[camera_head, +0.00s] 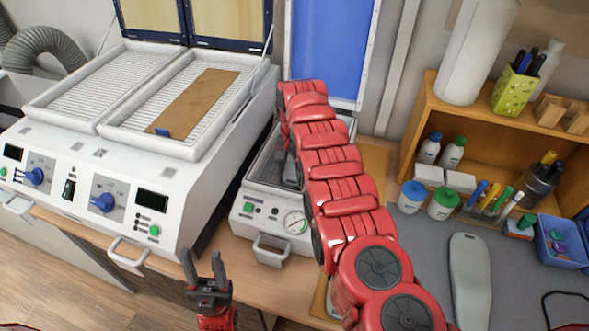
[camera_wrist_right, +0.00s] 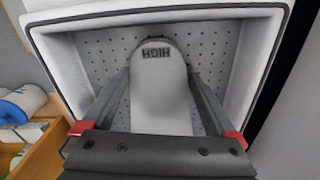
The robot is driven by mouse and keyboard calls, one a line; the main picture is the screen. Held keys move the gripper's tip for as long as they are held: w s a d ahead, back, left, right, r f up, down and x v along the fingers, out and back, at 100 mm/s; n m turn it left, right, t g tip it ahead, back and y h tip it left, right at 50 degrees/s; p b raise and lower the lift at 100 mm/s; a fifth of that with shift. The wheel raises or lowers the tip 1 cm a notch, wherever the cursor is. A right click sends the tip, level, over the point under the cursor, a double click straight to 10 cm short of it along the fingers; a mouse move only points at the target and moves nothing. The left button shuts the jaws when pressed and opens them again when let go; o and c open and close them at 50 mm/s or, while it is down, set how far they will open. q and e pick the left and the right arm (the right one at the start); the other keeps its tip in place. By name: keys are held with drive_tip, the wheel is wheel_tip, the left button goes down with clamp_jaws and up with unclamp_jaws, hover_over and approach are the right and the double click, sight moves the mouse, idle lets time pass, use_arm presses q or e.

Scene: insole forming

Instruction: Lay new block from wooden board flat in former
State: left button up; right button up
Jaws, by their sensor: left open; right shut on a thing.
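A pale grey block (camera_wrist_right: 160,98) marked "HIGH" is between the fingers of my right gripper (camera_wrist_right: 162,85) in the right wrist view. It is over or in the perforated bed of the white former (camera_wrist_right: 255,50); I cannot tell whether its underside touches the bed. In the head view the former (camera_head: 270,220) stands open at the middle, and my red right arm covers much of it and the block. My left gripper (camera_head: 206,272) is open and empty in front of the bench edge. A tan wooden surface (camera_head: 376,160), possibly the board, shows behind my right arm.
A white two-bed heater (camera_head: 90,150) stands left with a brown sheet (camera_head: 200,100) on its right bed. A grey sole-shaped block (camera_head: 470,275) lies on the grey mat (camera_head: 520,275) at right. Bottles, pens and a wooden shelf (camera_head: 410,130) stand behind it.

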drive_tip(key=shift+f+b, duration=0.3)
drive_tip(key=shift+f, duration=0.05)
idle(0.3)
drive_tip(key=o, duration=1.6)
wheel_tip(320, 180, up, 8)
drive_tip(key=b, duration=0.2)
drive_tip(key=shift+d+r+b, duration=0.1)
drive_tip(key=shift+r+b, duration=0.15)
drive_tip(key=shift+b, duration=0.1)
wheel_tip(320, 180, up, 9)
drive_tip(key=p, duration=0.8)
